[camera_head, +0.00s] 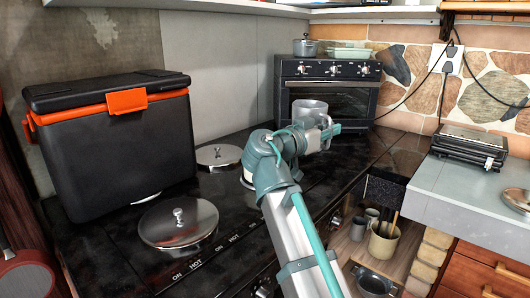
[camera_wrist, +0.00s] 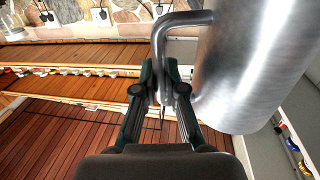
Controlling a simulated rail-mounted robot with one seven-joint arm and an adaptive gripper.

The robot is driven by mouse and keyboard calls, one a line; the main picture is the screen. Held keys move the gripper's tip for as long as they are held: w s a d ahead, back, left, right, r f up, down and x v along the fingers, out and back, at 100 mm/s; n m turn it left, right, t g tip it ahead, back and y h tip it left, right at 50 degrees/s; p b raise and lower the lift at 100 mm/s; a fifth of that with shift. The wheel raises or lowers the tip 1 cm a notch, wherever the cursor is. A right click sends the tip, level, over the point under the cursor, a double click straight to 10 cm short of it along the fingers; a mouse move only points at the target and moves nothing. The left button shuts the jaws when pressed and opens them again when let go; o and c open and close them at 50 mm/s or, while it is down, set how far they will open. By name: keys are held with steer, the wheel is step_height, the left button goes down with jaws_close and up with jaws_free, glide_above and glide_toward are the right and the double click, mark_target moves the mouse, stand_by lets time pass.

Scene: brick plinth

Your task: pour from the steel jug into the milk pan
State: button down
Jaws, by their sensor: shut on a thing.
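The steel jug (camera_head: 308,109) is held up in front of the oven, above the black stove top. It looks roughly upright in the head view; its contents are not visible. Its wall fills the upper right of the wrist view (camera_wrist: 258,65), with the handle (camera_wrist: 160,45) to the left. My gripper (camera_wrist: 163,90) is shut on the handle; in the head view it (camera_head: 325,130) is to the right of the jug, partly hidden by my arm. I cannot tell which vessel is the milk pan; a dark pan (camera_head: 375,284) sits low at the bottom right.
Two round lids (camera_head: 179,222) (camera_head: 218,155) cover hotplates. A black and orange cool box (camera_head: 118,140) stands left. The oven (camera_head: 327,88) is behind the jug, with a lidded pot (camera_head: 305,46) on top. A press grill (camera_head: 470,144) sits on the right counter (camera_head: 455,190).

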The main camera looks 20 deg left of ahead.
steer(key=shift+a+r+p, duration=0.15)
steer(key=shift+r+p, duration=0.05)
steer(key=shift+p, duration=0.25)
steer(key=shift+w+a+r+n+p, duration=0.1)
steer(key=shift+a+r+n+p, duration=0.2)
steer(key=shift+n+p, duration=0.65)
steer(key=a+n+t+p, duration=0.1)
steer(key=n+p, duration=0.1)
steer(key=a+n+p, duration=0.2)
steer(key=p, duration=0.1)
steer(key=w+a+f+n+t+p, duration=0.1)
steer(key=a+n+p, duration=0.1)
steer(key=p, duration=0.1)
steer(key=shift+a+f+t, duration=0.1)
steer(key=shift+a+t, duration=0.05)
steer(key=shift+t, duration=0.15)
steer(key=shift+a+n+p, duration=0.1)
steer(key=shift+n+p, duration=0.15)
steer(key=shift+p, duration=0.3)
steer(key=shift+a+f+n, duration=0.15)
steer(key=shift+f+n, duration=0.05)
steer(key=shift+n, duration=0.1)
steer(key=shift+a+f+n+t+p, duration=0.1)
steer(key=shift+a+n+t+p, duration=0.25)
steer(key=shift+p, duration=0.5)
